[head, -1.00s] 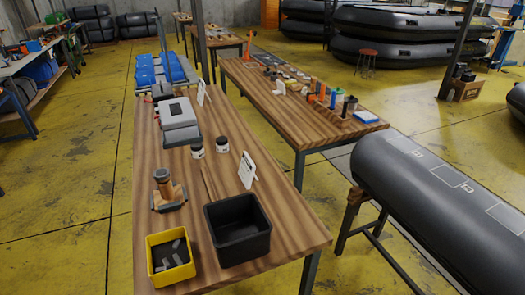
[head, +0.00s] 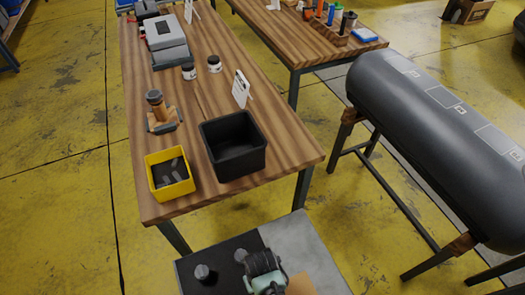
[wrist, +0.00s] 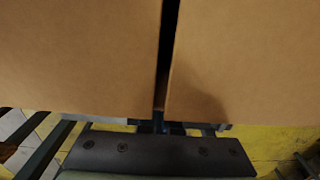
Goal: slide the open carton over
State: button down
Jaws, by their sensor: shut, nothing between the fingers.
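Two brown cardboard panels, taken to be the open carton (wrist: 75,55), fill the upper wrist view, with a narrow dark gap between them. The right panel (wrist: 245,60) carries a soft shadow. My gripper (wrist: 160,122) shows as a dark bar low in the wrist view, with the narrow shut fingers at the foot of the gap. They hold nothing. I cannot tell whether they touch the cardboard. A tan piece (head: 302,286) at the bottom edge of the head view may be part of the carton; most of it is out of frame.
A wooden bench (head: 290,150) bears a black bin (head: 235,168) and a yellow bin (head: 170,187). A grey-black surface (head: 310,250) stands before it. Yellow floor (head: 70,200) is clear to the left.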

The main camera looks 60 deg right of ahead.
jog(key=shift+s+a, duration=0.15)
jog(key=shift+s, duration=0.05)
jog(key=s+a+p, duration=0.5)
jog(key=s+a, duration=0.3)
jog(key=s, duration=0.5)
jog(key=s+a+p, duration=0.5)
jog(key=s+a, duration=0.3)
jog(key=s, duration=0.5)
